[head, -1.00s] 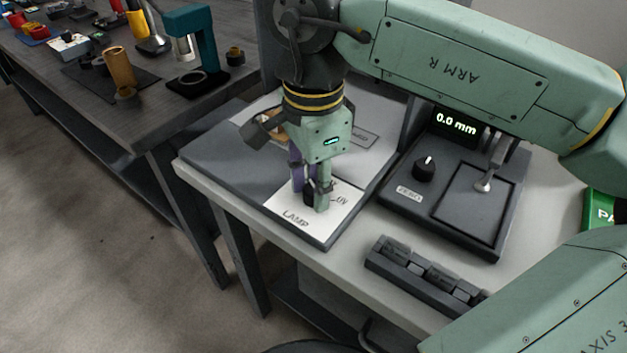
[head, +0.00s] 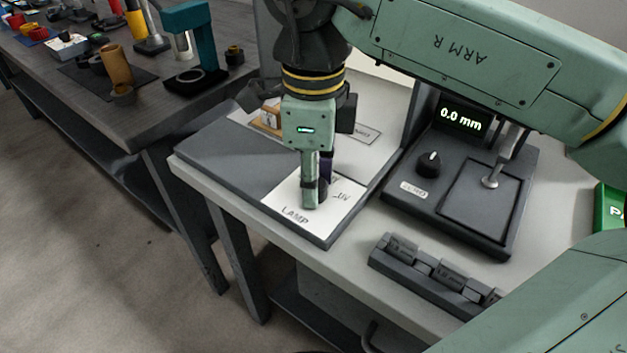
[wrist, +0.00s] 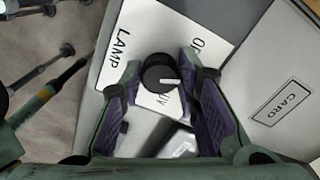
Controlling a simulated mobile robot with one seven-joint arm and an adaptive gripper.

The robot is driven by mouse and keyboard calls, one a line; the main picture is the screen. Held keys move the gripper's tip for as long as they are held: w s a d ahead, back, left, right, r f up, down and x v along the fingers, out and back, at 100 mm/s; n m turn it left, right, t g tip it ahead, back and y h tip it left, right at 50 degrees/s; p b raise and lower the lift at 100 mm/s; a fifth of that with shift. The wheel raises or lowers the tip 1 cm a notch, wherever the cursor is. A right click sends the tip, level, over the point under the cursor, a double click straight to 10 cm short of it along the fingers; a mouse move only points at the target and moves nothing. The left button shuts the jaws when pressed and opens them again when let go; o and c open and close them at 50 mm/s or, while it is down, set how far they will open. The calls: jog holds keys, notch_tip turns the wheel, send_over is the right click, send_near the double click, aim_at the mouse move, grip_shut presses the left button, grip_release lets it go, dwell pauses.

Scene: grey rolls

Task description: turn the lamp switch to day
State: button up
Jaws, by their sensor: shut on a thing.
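The lamp switch is a round black knob (wrist: 157,71) with a white pointer mark, on a white plate marked LAMP (head: 291,219). In the wrist view the mark points to the right, between a partly hidden label at upper right and the UV label (wrist: 164,98). No label reading DAY can be made out. My gripper (head: 315,199) points down over the plate, shut on the knob with one purple-padded finger on each side. In the head view the fingers hide most of the knob.
A panel marked CARD (wrist: 283,101) lies beside the lamp plate. To the right stands a dark gauge with a 0.0 mm display (head: 460,121) and its own dial (head: 428,163). A dark block rack (head: 432,272) sits near the table's front edge.

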jog(key=shift+m+b, duration=0.45)
jog(key=shift+m, duration=1.75)
jog(key=o, duration=1.2)
jog(key=shift+c, duration=0.2)
jog(key=shift+r, duration=0.1)
notch_tip(320, 180, up, 12)
